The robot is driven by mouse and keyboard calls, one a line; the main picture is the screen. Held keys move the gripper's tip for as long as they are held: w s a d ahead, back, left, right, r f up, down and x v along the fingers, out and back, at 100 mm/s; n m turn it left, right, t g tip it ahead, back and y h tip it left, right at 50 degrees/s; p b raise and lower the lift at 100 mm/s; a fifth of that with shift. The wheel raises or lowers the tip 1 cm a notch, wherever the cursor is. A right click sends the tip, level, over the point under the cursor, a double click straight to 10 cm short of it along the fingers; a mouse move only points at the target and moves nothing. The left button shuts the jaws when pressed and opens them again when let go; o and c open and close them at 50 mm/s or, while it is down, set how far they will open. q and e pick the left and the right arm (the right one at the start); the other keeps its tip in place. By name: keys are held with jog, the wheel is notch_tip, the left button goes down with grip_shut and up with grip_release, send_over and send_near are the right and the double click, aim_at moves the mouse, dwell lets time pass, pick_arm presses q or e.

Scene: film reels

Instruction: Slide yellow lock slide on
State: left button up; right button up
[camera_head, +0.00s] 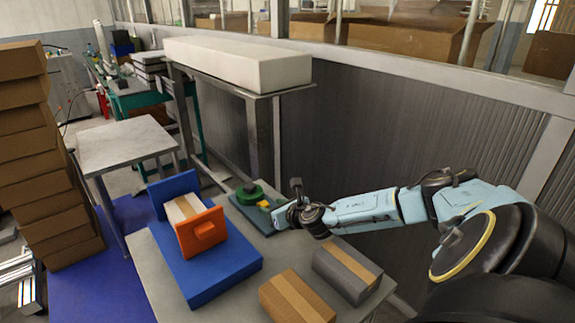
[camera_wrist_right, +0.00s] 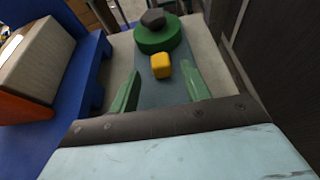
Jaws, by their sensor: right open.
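The yellow lock slide (camera_wrist_right: 161,66) is a small yellow block on a dark grey-green base plate (camera_wrist_right: 158,92). It sits just in front of a round green piece (camera_wrist_right: 156,38) with a dark knob on top. In the head view the yellow slide (camera_head: 264,204) shows small beside the green piece (camera_head: 249,193). My right gripper (camera_wrist_right: 160,85) is open, with its green fingers on either side of the plate and the yellow block beyond and between them. Whether the fingers touch anything is unclear. My left gripper is not in view.
A blue stand (camera_head: 215,268) with an orange plate (camera_head: 201,233) and a pale block stands left of my right gripper. Two cardboard-coloured and grey boxes (camera_head: 297,298) (camera_head: 346,271) lie on the grey table nearer me. A ribbed dark wall (camera_head: 400,130) rises behind the right arm.

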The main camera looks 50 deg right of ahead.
jog(key=v, duration=0.6)
jog(key=shift+r+p, duration=0.1)
jog(key=shift+p, duration=0.25)
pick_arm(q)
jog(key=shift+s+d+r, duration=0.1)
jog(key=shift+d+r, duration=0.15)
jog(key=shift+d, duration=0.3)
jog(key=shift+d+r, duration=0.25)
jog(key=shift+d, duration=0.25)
pick_arm(e)
jog(key=shift+v, duration=0.8)
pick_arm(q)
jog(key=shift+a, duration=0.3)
